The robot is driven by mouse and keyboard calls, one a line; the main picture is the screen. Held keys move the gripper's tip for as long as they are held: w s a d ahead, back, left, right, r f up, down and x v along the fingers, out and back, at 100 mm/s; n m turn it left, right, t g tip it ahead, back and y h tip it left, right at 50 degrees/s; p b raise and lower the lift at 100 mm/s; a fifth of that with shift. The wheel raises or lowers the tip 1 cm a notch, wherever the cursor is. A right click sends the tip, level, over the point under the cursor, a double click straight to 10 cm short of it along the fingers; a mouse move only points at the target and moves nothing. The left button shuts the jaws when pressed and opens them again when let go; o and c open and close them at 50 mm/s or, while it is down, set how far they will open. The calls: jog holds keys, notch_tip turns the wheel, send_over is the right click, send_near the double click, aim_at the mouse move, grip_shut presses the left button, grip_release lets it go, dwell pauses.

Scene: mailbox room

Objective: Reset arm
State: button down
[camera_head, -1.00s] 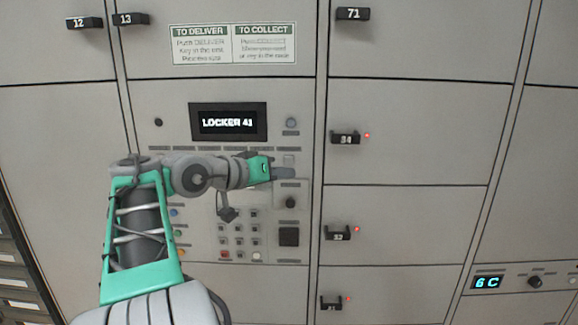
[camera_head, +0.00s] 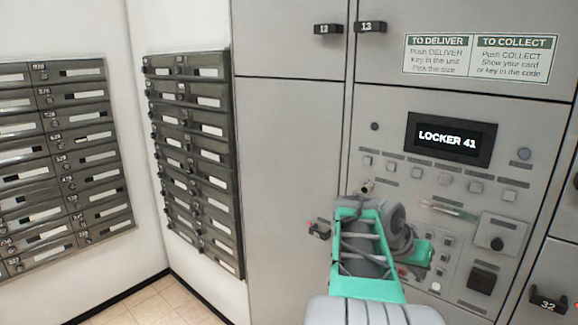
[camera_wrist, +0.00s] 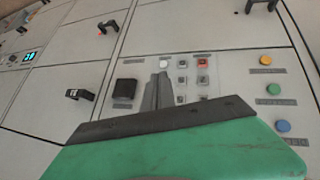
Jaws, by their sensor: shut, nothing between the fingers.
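My gripper (camera_wrist: 158,92) is shut and empty in the wrist view. Its grey fingers sit together in front of the locker keypad, beside the dark square reader (camera_wrist: 124,92). In the head view my arm is folded low in front of the control panel (camera_head: 395,150), with its green hand (camera_head: 420,252) over the keypad area. The fingertips are hard to make out there. The panel's display (camera_head: 450,139) reads "LOCKER 41". I cannot tell from these views how far the fingers are from the panel.
Dark mailbox racks (camera_head: 195,150) and (camera_head: 65,165) line the walls at left. Locker doors surround the panel, with protruding handles such as number 13 (camera_head: 370,27) and number 32 (camera_head: 548,299). Tiled floor (camera_head: 150,300) shows at lower left.

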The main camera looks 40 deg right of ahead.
jog(key=w+a+f+n+t+y, duration=0.1)
jog(key=w+a+f+n+y, duration=0.2)
jog(key=a, duration=0.8)
jog(key=w+a+f+n+t+y, duration=0.15)
jog(key=a+f+n, duration=0.3)
jog(key=a, duration=0.75)
jog(key=w+a+f+n+t+y, duration=0.1)
jog(key=w+a+f+n+y, duration=0.25)
jog(key=a, duration=0.75)
jog(key=w+a+r+n+t, duration=0.1)
jog(key=a+n, duration=0.3)
jog(key=a, duration=0.8)
jog(key=shift+w+a+r+n, duration=0.2)
jog(key=shift+w+r+n, duration=0.1)
jog(key=shift+w+r, duration=0.3)
